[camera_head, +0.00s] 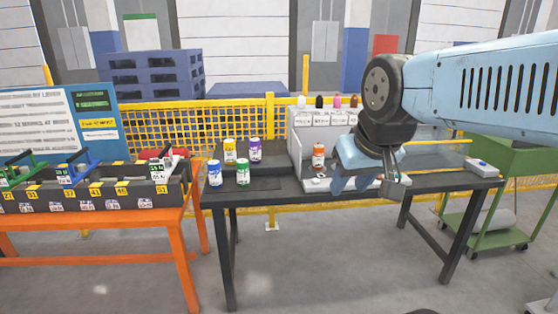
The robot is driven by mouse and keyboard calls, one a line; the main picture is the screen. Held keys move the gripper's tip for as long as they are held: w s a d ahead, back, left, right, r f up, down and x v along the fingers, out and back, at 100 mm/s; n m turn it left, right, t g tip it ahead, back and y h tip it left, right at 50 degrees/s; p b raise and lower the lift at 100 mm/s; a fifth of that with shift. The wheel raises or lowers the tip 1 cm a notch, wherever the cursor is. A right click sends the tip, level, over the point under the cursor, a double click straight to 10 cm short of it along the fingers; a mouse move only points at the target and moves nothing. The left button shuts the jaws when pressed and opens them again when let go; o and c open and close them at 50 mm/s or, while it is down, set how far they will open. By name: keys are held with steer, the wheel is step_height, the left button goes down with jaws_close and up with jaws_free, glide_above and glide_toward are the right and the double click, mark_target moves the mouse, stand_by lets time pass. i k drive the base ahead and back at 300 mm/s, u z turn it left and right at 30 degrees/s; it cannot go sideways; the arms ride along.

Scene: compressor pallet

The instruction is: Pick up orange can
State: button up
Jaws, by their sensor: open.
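I cannot tell from this one view how far the gripper is from the can in depth.
Yellow (230,151), purple (255,149), blue (215,173) and green (243,172) cans stand on the left of the dark table (270,198). Small bottles (337,101) top the white unit (306,127). An orange table (150,228) stands left, a green cart (500,205) right.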

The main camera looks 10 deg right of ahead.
mark_target(319, 158)
steer(key=u, duration=0.3)
steer(key=i, duration=1)
steer(key=z, duration=0.05)
